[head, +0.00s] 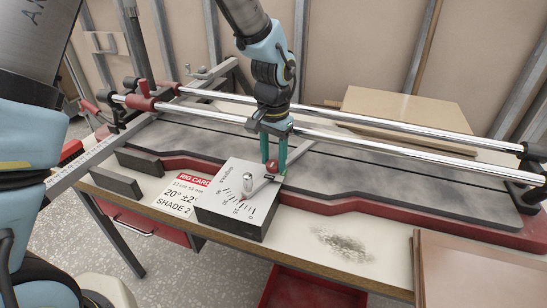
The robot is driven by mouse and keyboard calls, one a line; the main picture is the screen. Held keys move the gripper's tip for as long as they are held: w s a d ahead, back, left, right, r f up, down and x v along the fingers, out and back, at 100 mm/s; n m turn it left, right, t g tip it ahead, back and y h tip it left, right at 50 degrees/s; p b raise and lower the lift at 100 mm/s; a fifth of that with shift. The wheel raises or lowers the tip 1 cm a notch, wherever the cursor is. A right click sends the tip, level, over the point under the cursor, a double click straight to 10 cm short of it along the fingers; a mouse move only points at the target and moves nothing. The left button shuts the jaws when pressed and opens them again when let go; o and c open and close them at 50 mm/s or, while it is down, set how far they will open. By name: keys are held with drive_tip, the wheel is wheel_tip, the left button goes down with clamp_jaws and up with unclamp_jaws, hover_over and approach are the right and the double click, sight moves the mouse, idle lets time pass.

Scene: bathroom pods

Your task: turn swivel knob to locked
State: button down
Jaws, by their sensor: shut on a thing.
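A grey box (240,224) with a printed dial scale sits on the workbench, below the middle of the head view. A short metal post (247,184) stands on its top, and a thin grey arm (260,189) runs from near the post toward the box's far right corner. A small red knob (272,166) with a pale mark is at that corner. My gripper (275,160) points down with its teal fingers on either side of the red knob, shut on it. A small green spot shows beside the right finger. The fingers partly hide the knob, and I cannot read its exact setting.
Two shiny rails (370,140) cross the bench behind and around my arm. A rig card (183,194) lies left of the box. A dusty patch (342,244) and a brown board (465,265) are to the right. A red tray (310,288) is below the bench edge.

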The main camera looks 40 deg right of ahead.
sight(274, 162)
idle(0.4)
drive_tip(key=shift+c, duration=1.8)
unclamp_jaws()
drive_tip(key=shift+r, duration=0.1)
wheel_tip(274, 162, up, 11)
drive_tip(key=b, duration=0.2)
drive_tip(key=shift+f, duration=0.2)
